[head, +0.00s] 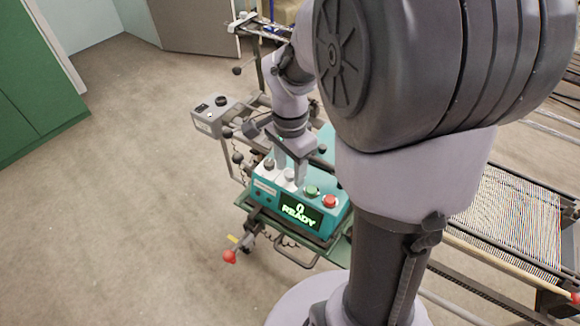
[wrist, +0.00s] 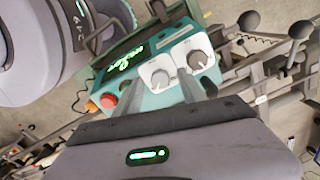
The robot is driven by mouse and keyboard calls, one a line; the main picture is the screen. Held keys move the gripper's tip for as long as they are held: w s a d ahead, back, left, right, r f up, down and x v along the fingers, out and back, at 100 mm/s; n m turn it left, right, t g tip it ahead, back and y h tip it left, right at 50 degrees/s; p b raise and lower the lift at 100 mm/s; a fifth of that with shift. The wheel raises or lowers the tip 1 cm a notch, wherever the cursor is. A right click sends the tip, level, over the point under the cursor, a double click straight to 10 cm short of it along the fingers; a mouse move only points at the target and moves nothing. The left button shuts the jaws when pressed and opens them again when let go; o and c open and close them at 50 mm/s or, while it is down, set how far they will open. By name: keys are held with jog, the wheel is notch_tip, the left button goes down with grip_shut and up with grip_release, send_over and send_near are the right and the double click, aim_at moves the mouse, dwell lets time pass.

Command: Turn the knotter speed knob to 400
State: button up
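The teal control box (head: 265,200) carries a lit display (head: 300,212) reading "0" and "READY". Two knobs with pale dials sit on its top: one nearer the buttons (wrist: 160,76) and one farther out (wrist: 197,60). Their labels and scale marks are too small to read, so I cannot tell which is the knotter speed knob. My gripper (head: 290,172) points down over the knob nearer the buttons. In the wrist view, its fingers (wrist: 158,78) stand apart on either side of that knob, with the dial visible between them. Their height above the box is unclear.
A green button (head: 312,190) and a red button (head: 330,201) sit beside the knobs. A grey switch box (head: 212,115) stands at the left. Rods and ball-ended levers (wrist: 249,21) crowd near the knobs. The floor at left is clear.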

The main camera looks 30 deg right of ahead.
aim_at(290, 173)
notch_tip(290, 173, up, 17)
jog(key=p, duration=0.7)
jog(key=shift+r+p, duration=0.2)
jog(key=shift+p, duration=0.1)
